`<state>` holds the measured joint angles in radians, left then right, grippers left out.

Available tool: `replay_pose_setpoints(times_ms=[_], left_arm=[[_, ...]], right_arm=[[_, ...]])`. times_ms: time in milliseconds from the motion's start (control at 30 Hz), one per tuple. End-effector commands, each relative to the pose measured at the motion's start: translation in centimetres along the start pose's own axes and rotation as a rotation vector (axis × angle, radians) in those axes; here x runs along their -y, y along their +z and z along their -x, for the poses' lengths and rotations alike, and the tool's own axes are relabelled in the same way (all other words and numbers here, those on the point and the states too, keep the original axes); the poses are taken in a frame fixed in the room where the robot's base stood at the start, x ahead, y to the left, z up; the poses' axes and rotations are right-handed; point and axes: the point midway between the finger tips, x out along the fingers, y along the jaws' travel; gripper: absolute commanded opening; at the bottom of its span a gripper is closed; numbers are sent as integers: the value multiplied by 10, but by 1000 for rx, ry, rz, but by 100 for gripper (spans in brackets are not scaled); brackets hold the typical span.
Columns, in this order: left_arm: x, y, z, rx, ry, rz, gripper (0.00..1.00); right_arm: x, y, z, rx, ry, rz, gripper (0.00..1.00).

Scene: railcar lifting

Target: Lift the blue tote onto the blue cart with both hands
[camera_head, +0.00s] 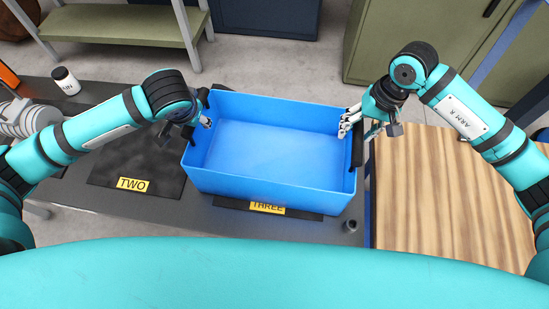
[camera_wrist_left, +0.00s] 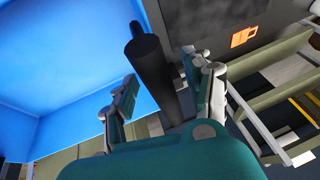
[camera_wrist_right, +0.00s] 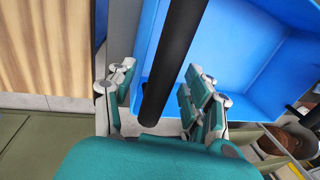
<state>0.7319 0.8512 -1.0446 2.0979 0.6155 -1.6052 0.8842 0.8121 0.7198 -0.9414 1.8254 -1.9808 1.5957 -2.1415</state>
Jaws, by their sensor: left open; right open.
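The blue tote (camera_head: 275,178) stands upright and looks empty on the dark table, over the mat marked THREE. It has a black handle at each end. My left gripper (camera_head: 200,123) is open at its left end; in the left wrist view the black handle (camera_wrist_left: 148,65) lies between the spread fingers. My right gripper (camera_head: 356,122) is open at its right end; in the right wrist view the other handle (camera_wrist_right: 172,65) runs between the spread fingers. The wooden top (camera_head: 450,200) with a blue edge, just right of the table, appears to be the blue cart.
A mat marked TWO (camera_head: 140,165) lies left of the tote. A small dark part (camera_head: 350,225) sits near the table's front right corner. A white-labelled jar (camera_head: 66,80) stands at the left. The wooden top is clear. Green cabinets (camera_head: 420,40) stand behind.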

Motion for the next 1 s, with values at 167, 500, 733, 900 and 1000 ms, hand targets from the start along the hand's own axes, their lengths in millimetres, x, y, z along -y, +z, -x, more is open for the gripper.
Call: replay_pose_setpoints(times_ms=[167, 500, 733, 900, 1000], left_arm=[[0, 0, 0, 0, 0, 0, 51], [0, 0, 0, 0, 1, 0, 10], [-1, 0, 0, 0, 1, 0, 0], [-1, 0, 0, 0, 2, -1, 0], [-1, 0, 0, 0, 2, -1, 0]], right_arm=[[0, 0, 0, 0, 0, 0, 51], [0, 0, 0, 0, 0, 0, 10], [0, 0, 0, 0, 0, 0, 0], [0, 0, 1, 0, -1, 0, 0], [0, 0, 1, 0, -1, 0, 0]])
